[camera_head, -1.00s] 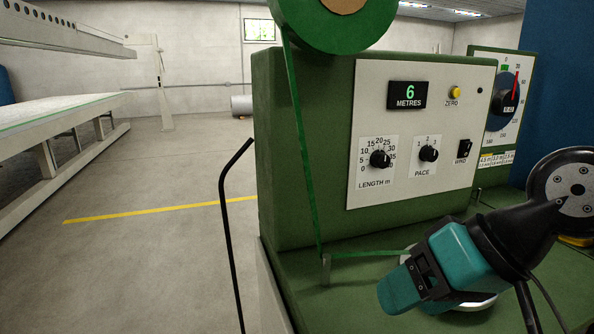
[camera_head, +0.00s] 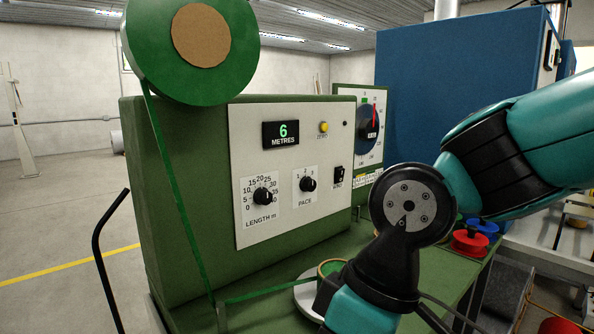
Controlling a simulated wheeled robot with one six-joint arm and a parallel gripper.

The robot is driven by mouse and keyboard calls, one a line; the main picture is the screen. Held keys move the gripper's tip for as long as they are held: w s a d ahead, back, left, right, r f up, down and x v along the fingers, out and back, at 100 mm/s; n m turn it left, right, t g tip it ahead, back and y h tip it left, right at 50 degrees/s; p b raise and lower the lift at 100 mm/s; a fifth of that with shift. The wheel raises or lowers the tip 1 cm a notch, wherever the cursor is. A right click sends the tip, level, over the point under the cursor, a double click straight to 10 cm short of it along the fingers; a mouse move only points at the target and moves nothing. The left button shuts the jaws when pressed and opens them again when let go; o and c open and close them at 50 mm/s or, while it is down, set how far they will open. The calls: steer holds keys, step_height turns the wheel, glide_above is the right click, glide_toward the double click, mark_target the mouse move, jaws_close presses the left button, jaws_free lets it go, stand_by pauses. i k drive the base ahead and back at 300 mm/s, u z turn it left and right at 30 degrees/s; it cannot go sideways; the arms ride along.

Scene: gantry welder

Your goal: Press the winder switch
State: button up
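The winder switch (camera_head: 339,174) is a small black rocker at the lower right of the pale panel on the green winder (camera_head: 190,240). A label below it seems to read WIND. I cannot tell which way the rocker is tipped. The display (camera_head: 281,133) reads 6 METRES. My arm's black and teal links hang in front of the winder at the lower right, apart from the switch in the picture. My arm runs off the bottom edge, and no gripper fingers show.
The panel also holds a LENGTH knob (camera_head: 263,196), a PACE knob (camera_head: 308,184) and a yellow ZERO button (camera_head: 324,127). A green reel (camera_head: 150,50) sits above, its band running down. Red (camera_head: 470,243) and blue spools stand at the right, before a blue cabinet (camera_head: 440,80).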

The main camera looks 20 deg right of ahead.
mark_target(340, 172)
steer(key=k, duration=1.35)
steer(key=z, duration=0.4)
steer(key=i, duration=0.4)
steer(key=z, duration=0.9)
steer(key=i, duration=1.2)
steer(key=u, duration=1.1)
steer(key=i, duration=0.3)
steer(key=u, duration=0.2)
